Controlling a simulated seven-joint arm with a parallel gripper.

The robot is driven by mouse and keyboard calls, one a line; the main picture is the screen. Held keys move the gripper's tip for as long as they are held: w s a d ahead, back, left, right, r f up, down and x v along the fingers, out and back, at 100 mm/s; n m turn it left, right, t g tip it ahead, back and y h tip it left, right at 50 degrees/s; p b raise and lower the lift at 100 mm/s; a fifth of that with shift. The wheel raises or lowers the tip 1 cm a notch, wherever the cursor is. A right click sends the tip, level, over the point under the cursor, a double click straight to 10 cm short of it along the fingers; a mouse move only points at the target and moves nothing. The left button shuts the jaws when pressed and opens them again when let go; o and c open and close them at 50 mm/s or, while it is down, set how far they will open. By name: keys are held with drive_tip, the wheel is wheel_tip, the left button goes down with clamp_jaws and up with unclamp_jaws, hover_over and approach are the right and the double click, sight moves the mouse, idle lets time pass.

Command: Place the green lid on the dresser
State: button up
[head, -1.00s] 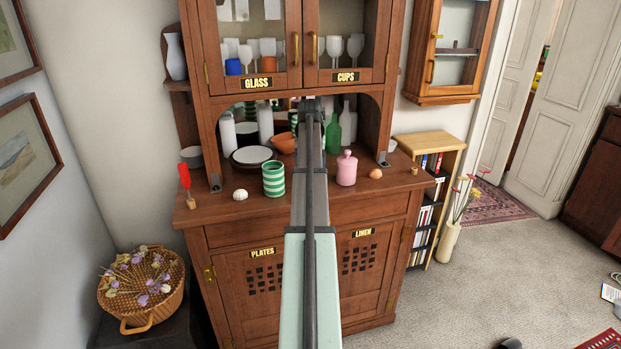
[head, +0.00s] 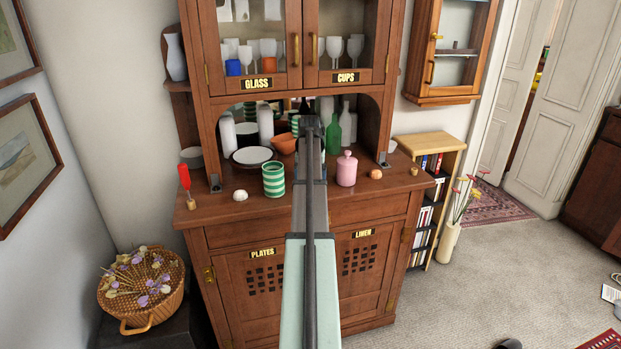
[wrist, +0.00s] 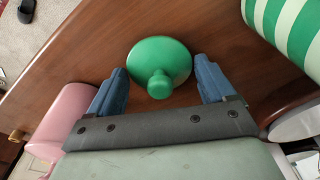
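The green lid (wrist: 160,62), a round disc with a knob, shows in the wrist view against the brown wooden top of the dresser (wrist: 70,60). It appears to lie on that top, knob towards me. My gripper (wrist: 161,70) is open, with one blue finger on each side of the lid and knob, and visible gaps between. In the head view the dresser (head: 232,213) stands in front of me. My arm reaches over its top and hides the lid and the fingertips there.
A green-striped jar (head: 273,180) stands left of my arm and a pink jar (head: 346,170) right of it. Plates (head: 252,155) and bottles stand behind.

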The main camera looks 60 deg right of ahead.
drive_tip(key=shift+o, duration=1.4)
wheel_tip(320, 180, up, 12)
drive_tip(key=a, duration=0.1)
drive_tip(key=shift+s+a+r, duration=0.15)
drive_tip(key=shift+s+a, duration=0.05)
drive_tip(key=shift+s, duration=0.05)
